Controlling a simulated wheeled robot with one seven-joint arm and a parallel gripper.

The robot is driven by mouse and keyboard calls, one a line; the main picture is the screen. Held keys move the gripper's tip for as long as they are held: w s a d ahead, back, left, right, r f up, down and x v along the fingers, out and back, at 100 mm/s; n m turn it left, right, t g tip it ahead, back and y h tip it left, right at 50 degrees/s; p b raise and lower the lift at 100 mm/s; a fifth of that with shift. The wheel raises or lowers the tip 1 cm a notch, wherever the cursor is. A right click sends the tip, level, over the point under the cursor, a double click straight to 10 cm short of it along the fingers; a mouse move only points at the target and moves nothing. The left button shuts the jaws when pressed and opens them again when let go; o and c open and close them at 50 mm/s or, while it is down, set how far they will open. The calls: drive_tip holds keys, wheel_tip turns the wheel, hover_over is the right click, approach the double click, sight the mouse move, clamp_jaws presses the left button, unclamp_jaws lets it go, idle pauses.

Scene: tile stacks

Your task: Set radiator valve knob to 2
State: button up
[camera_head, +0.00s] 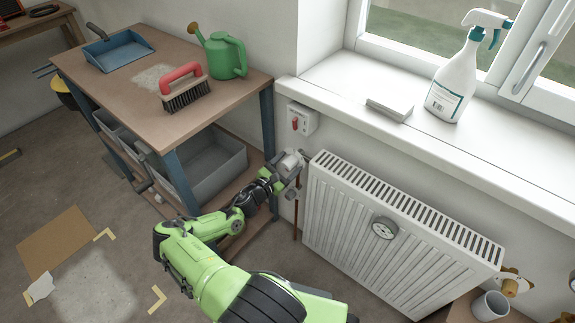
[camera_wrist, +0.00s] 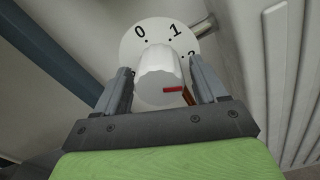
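The white radiator valve knob (camera_wrist: 158,72) fills the middle of the wrist view, with a red mark (camera_wrist: 173,89) on its front. Behind it is a round white dial (camera_wrist: 128,45) with 0, 1 and a partly covered 2 (camera_wrist: 192,54). The mark points right, roughly towards the 2's side; exact alignment cannot be told. My gripper (camera_wrist: 165,82) has one finger on each side of the knob, with a narrow gap visible on the right; contact on the left is unclear. In the head view my gripper (camera_head: 290,164) is at the radiator's upper left corner, largely covering the knob.
The white radiator (camera_head: 345,215) stands just right of my gripper, under the window sill (camera_head: 330,85). A workbench (camera_head: 120,95) with a green watering can (camera_head: 225,55) and brush (camera_head: 186,92) stands to the left. A box with a red switch (camera_head: 301,119) is on the wall above.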

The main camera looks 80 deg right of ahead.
drive_tip(key=p+v, duration=0.3)
drive_tip(key=v, duration=1.2)
drive_tip(key=shift+w+a, duration=0.2)
drive_tip(key=shift+a, duration=0.15)
